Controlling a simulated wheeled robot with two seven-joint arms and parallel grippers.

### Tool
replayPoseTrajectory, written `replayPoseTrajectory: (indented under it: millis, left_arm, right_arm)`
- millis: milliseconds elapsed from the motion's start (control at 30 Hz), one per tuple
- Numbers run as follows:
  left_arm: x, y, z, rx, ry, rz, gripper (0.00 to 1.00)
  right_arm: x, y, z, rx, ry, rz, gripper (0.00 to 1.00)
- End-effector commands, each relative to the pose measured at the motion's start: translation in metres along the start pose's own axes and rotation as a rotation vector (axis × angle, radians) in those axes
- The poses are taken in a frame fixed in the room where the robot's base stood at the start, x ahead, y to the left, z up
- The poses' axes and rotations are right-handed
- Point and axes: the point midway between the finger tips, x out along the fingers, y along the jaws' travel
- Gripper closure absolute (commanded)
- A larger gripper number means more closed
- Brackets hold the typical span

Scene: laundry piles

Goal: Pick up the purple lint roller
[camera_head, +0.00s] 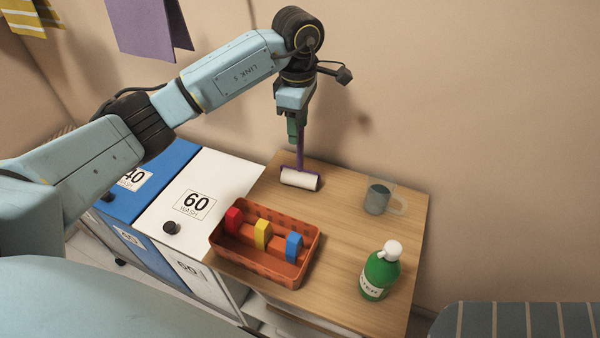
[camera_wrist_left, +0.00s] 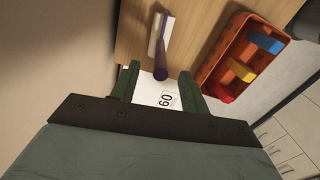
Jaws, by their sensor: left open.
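The purple lint roller (camera_head: 300,158) stands handle up on the wooden tabletop, with its white roll lying on the wood near the back left. My left gripper (camera_head: 297,134) points down right above it, at the top of the handle. In the left wrist view the lint roller's handle (camera_wrist_left: 161,62) points toward the camera, between and just beyond the fingertips of my left gripper (camera_wrist_left: 158,76). The fingers are apart, and no grip on the handle shows. The handle's upper end is partly hidden by the gripper in the head view. My right gripper is not in view.
An orange basket (camera_head: 223,256) with red, yellow and blue items sits at the table's front left. A grey mug (camera_head: 376,199) and a green bottle (camera_head: 379,274) stand to the right. White (camera_head: 222,172) and blue (camera_head: 170,165) wash bins adjoin the table's left. The wall is close behind.

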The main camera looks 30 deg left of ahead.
Motion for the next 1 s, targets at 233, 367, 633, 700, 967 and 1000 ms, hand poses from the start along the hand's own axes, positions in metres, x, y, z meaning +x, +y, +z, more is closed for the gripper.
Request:
replayPoseTrajectory:
  millis: [233, 367, 633, 700, 967, 1000]
  left_arm:
    - [0.027, 0.0, 0.002, 0.0, -0.001, 0.0, 0.55]
    - [0.027, 0.0, 0.002, 0.001, -0.001, 0.002, 0.55]
    - [0.027, 0.0, 0.002, 0.001, -0.001, 0.001, 0.78]
    - [0.027, 0.0, 0.002, 0.001, -0.001, 0.001, 0.87]
    - [0.026, 0.0, 0.002, 0.001, -0.002, 0.002, 1.0]
    - [0.026, 0.0, 0.002, 0.001, -0.002, 0.002, 1.0]
  right_arm:
    - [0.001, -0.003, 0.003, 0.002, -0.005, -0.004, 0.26]
    - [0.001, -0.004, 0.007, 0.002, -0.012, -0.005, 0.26]
    - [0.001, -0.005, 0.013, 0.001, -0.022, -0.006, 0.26]
    - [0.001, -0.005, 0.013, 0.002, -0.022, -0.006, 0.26]
    - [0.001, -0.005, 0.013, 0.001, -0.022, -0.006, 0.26]
    - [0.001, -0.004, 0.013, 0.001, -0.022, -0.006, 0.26]
